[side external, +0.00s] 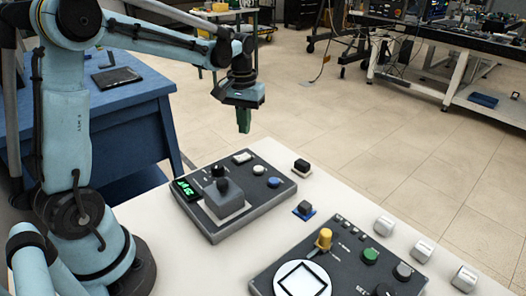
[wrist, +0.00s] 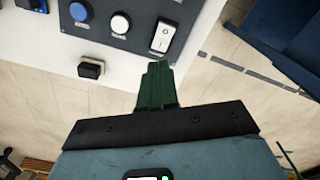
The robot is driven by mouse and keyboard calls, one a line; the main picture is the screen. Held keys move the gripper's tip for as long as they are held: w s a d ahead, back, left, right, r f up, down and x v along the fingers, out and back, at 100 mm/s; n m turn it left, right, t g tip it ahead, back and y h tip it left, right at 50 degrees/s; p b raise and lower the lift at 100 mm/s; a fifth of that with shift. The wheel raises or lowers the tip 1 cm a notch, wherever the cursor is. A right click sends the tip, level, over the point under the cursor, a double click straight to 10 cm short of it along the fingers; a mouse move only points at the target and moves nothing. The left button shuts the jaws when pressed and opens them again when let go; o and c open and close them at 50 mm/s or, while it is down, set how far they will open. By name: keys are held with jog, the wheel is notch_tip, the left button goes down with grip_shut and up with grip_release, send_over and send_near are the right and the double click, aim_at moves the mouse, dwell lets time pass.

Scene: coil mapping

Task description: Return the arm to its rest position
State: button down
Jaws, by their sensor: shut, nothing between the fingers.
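My gripper (side external: 243,120) has dark green fingers, shut together with nothing between them. In the side external view it hangs from my outstretched light-blue arm, in the air above and beyond the back edge of the white table (side external: 195,270). The fingers also show in the wrist view (wrist: 157,82), pointing towards the panel with the white switch but apart from it. The dark control box (side external: 268,208) with a green display, a joystick and round buttons stands on the table below and left of my gripper's height.
A second control panel (side external: 368,247) with a yellow knob sits at the front right. Small black blocks (side external: 302,166) and several white blocks (side external: 384,226) lie on the table. A blue table (side external: 125,115) stands behind on the left. Tiled floor is open beyond.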

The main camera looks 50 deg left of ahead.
jog(key=shift+s+d+r+m+t, duration=0.45)
jog(key=shift+s+d+m+t, duration=0.65)
jog(key=shift+s+d, duration=0.85)
jog(key=shift+s+d+r+m+t, duration=0.4)
jog(key=shift+s+d+m+t, duration=0.7)
jog(key=shift+s+d, duration=0.8)
jog(key=shift+s+d+r+m+t, duration=0.45)
jog(key=shift+s+d+m+t, duration=0.35)
jog(key=shift+s+d+t, duration=0.85)
jog(key=shift+s+d+g, duration=0.2)
jog(key=shift+d+g, duration=0.05)
jog(key=shift+d, duration=0.05)
